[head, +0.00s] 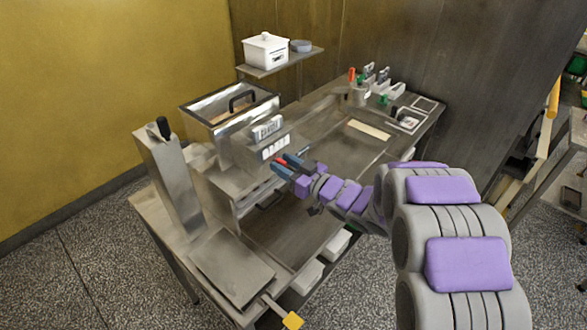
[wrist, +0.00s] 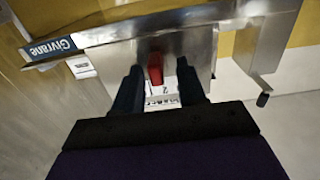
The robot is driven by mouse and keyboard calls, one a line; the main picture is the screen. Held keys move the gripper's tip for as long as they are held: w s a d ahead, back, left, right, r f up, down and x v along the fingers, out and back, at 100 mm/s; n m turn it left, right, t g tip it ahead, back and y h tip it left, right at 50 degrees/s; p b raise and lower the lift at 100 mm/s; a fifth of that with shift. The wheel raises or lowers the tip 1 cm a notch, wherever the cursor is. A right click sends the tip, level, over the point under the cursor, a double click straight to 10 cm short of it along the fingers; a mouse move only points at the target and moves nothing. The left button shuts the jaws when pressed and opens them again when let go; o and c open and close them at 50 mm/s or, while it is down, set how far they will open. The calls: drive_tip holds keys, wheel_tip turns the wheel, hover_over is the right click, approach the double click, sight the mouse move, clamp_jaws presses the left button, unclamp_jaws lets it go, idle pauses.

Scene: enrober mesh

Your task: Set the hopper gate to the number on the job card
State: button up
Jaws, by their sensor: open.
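A red gate handle (wrist: 156,69) stands between the two open fingers of my gripper (wrist: 159,82) in the wrist view. I cannot tell whether either finger touches it. Below the handle is a white scale (wrist: 163,90) with a "2" showing; the fingers hide part of it. In the head view my gripper (head: 285,163) is at the front of the steel hopper machine (head: 236,158), and a bit of the red handle (head: 279,163) shows beside the fingers. White cards with dark print (head: 267,129) sit on the machine's front; I cannot read a job number.
A blue "Givrane" plate (wrist: 52,46) is at the left in the wrist view. A steel column with a black knob (head: 164,127) stands left of the machine. Small tools (head: 367,82) stand at the bench's back. The bench middle is mostly clear.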

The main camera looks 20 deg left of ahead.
drive_tip(key=p+v, duration=0.3)
drive_tip(key=v, duration=1.4)
drive_tip(key=shift+d+f, duration=0.1)
